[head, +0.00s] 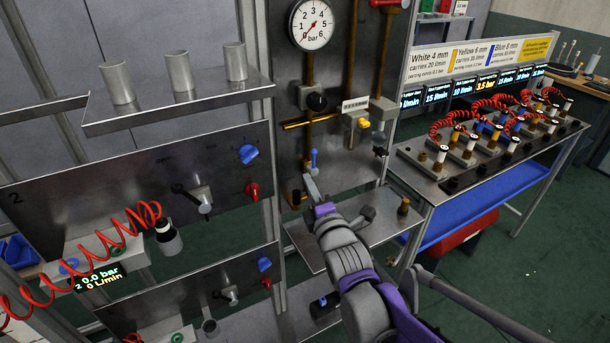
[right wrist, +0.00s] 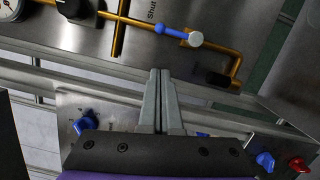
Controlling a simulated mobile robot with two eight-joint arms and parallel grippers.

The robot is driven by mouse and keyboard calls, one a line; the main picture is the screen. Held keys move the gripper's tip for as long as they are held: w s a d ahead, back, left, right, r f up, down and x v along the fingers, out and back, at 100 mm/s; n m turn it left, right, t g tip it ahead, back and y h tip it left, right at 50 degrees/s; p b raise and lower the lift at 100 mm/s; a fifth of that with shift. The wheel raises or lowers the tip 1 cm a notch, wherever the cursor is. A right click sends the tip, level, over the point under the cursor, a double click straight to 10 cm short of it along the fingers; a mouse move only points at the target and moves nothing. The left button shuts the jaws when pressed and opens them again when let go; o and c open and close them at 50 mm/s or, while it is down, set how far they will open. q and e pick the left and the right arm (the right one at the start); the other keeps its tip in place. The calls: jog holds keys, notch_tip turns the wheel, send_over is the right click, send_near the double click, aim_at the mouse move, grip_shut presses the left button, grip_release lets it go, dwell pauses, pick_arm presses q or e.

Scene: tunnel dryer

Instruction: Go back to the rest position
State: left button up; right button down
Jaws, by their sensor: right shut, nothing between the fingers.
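My right gripper (head: 309,182) reaches forward in the middle of the head view, in front of the steel panel. Its two grey fingers lie together in the right wrist view (right wrist: 160,75), with nothing between them. Just beyond the fingertips is a small valve with a blue lever (right wrist: 172,31) on a brass pipe. The lever also shows in the head view (head: 314,158), just above the fingertips. A gap shows between fingers and lever in the right wrist view. My left gripper is in neither view.
A steel panel (head: 345,185) carries a pressure gauge (head: 312,24) and brass pipes. A small steel shelf (head: 303,241) lies below the gripper. At left is a rack with cups on a shelf (head: 150,113). At right a bench (head: 455,185) holds several fittings with red coiled hoses.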

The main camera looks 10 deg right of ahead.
jog(key=s+d+f+m+g+h, duration=0.1)
jog(key=s+d+f+m+g, duration=0.2)
jog(key=s+f+m, duration=0.4)
jog(key=s+d+f+m+g+h, duration=0.1)
jog(key=s+d+f+m+g, duration=0.2)
jog(key=s, duration=0.9)
jog(key=s+d+f+m+g, duration=0.3)
jog(key=s+f+m+g, duration=0.3)
jog(key=s+f+m, duration=0.4)
jog(key=shift+d+f+m+g+h, duration=0.15)
jog(key=shift+f+m+g+h, duration=0.25)
jog(key=shift+m, duration=0.4)
